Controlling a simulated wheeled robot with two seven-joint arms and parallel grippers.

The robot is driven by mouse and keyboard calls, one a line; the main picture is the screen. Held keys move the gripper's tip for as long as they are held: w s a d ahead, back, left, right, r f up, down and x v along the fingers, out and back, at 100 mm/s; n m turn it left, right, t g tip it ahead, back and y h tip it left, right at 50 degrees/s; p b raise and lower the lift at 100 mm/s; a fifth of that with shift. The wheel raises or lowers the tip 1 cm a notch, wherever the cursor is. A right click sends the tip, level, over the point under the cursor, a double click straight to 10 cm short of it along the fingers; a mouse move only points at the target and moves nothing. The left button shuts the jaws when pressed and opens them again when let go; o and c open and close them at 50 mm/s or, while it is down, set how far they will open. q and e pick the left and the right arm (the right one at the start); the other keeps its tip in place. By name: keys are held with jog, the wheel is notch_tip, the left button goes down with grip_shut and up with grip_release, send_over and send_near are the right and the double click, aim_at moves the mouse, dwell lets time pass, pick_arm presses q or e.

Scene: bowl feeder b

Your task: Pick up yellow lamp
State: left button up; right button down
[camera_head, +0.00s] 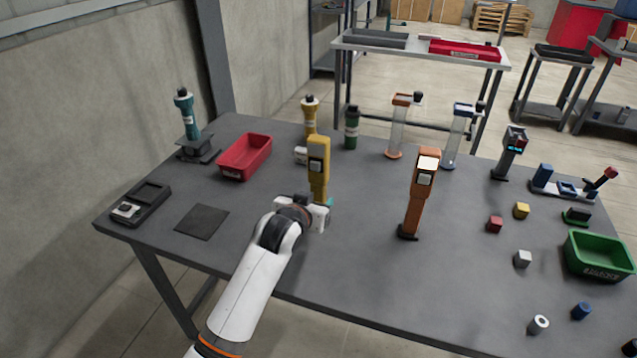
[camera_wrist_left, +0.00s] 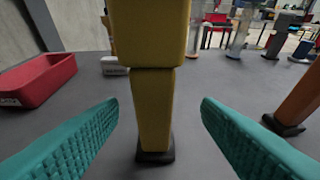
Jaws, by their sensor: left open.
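The yellow lamp (camera_head: 318,165) stands upright on the grey table, with a wider head on a narrower stem and a dark foot. In the left wrist view the yellow lamp (camera_wrist_left: 153,105) rises between my two teal fingers, its top cut off by the frame. My left gripper (camera_head: 326,204) is open at the lamp's lower part. In the left wrist view the fingers of my left gripper (camera_wrist_left: 160,115) stand apart on either side of the stem, with a gap on both sides. My right gripper is not in view.
An orange lamp (camera_head: 417,195) stands to the right. A red bin (camera_head: 245,157) is at the left, and a yellow-topped flashlight (camera_head: 309,118) and a dark green one (camera_head: 351,128) stand behind. A green bin (camera_head: 598,254) and small blocks lie at the right. The front middle table is clear.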

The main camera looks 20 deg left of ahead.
aim_at(316, 197)
pick_arm(q)
jog(key=shift+a+f+x, duration=0.1)
jog(key=shift+a+x, duration=0.05)
jog(key=shift+x, duration=1.2)
jog(key=shift+a+f+x, duration=0.1)
jog(key=shift+f+x, duration=0.05)
jog(key=shift+x, duration=1.25)
jog(key=shift+s+r, duration=0.1)
jog(key=c, duration=1.1)
jog(key=shift+c, duration=0.6)
jog(key=shift+r, duration=0.1)
